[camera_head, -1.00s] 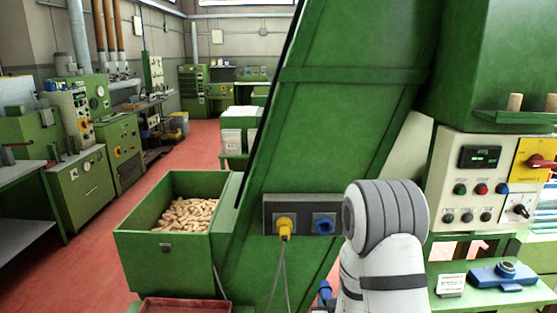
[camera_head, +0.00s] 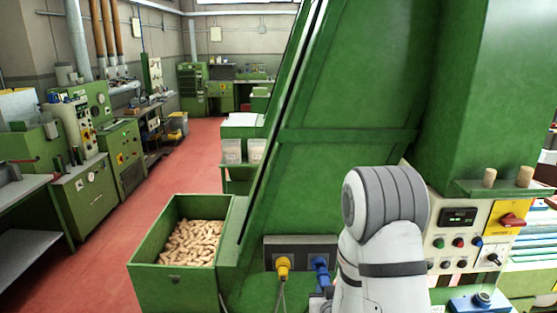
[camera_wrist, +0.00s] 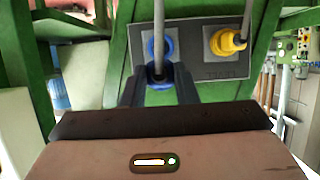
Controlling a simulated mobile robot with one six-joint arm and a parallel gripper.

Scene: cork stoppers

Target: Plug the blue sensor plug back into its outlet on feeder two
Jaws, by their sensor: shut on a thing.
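The blue plug (camera_head: 321,279) shows in the head view at the right-hand outlet of the dark outlet panel (camera_head: 300,241), partly hidden by my arm. In the wrist view my gripper (camera_wrist: 159,88) is shut on the plug, with a grey cable (camera_wrist: 160,25) running up from between the fingers. The blue outlet (camera_wrist: 150,47) shows around and behind the cable. The plug is at or right in front of the outlet; I cannot tell how deep it sits. A yellow plug (camera_wrist: 226,42) sits in the other outlet and also shows in the head view (camera_head: 283,268).
The panel is mounted on a sloping green chute (camera_head: 345,175). A green bin of corks (camera_head: 150,262) stands to the left. A control panel (camera_head: 437,222) with buttons is at the right, close to my arm. The red floor (camera_head: 150,195) is open at the left.

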